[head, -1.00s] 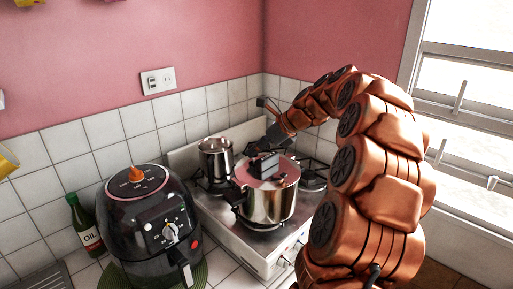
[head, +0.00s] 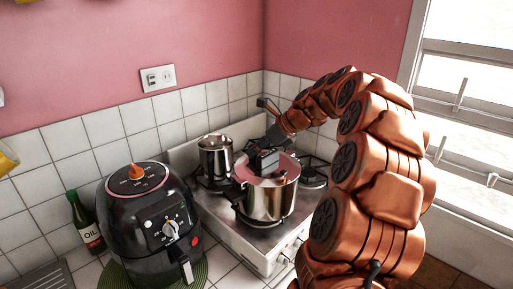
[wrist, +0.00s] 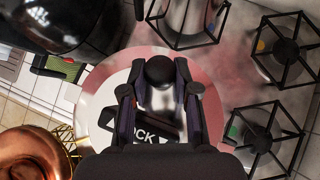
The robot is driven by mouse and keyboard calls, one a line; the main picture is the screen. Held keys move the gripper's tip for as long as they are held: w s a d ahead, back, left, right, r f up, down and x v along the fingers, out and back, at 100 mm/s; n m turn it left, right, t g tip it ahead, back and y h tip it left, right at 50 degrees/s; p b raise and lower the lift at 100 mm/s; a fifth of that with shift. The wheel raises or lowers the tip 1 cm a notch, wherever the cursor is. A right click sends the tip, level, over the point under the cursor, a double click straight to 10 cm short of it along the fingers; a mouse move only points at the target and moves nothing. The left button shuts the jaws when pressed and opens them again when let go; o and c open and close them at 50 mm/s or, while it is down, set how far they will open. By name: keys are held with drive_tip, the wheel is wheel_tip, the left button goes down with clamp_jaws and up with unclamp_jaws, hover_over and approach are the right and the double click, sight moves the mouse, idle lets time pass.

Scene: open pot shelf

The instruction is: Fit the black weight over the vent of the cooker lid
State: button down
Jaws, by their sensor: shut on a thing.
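The cooker (head: 266,203) is a shiny steel pot on the stove. Its lid (wrist: 98,92) is a broad disc with pink wall reflections, seen from above in the wrist view. My gripper (wrist: 160,92) is over the lid, its two dark fingers shut on the black weight (wrist: 160,69), whose round black top shows between the fingertips. A dark bar with white letters "OCK" (wrist: 150,135) lies across the lid just below the fingers. In the head view my gripper (head: 265,163) hides the weight. The vent is hidden, and I cannot tell whether the weight touches the lid.
A smaller steel pot (head: 215,157) stands on the stove (head: 220,207) behind the cooker. A black air fryer (head: 150,225) stands to the left, with a green oil bottle (head: 86,225) beside it. Black burner grates (wrist: 262,138) lie to the right in the wrist view. The tiled wall is close behind.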

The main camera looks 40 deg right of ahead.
drive_tip(key=shift+f, duration=0.15)
drive_tip(key=c, duration=0.8)
unclamp_jaws()
drive_tip(key=v, duration=1.2)
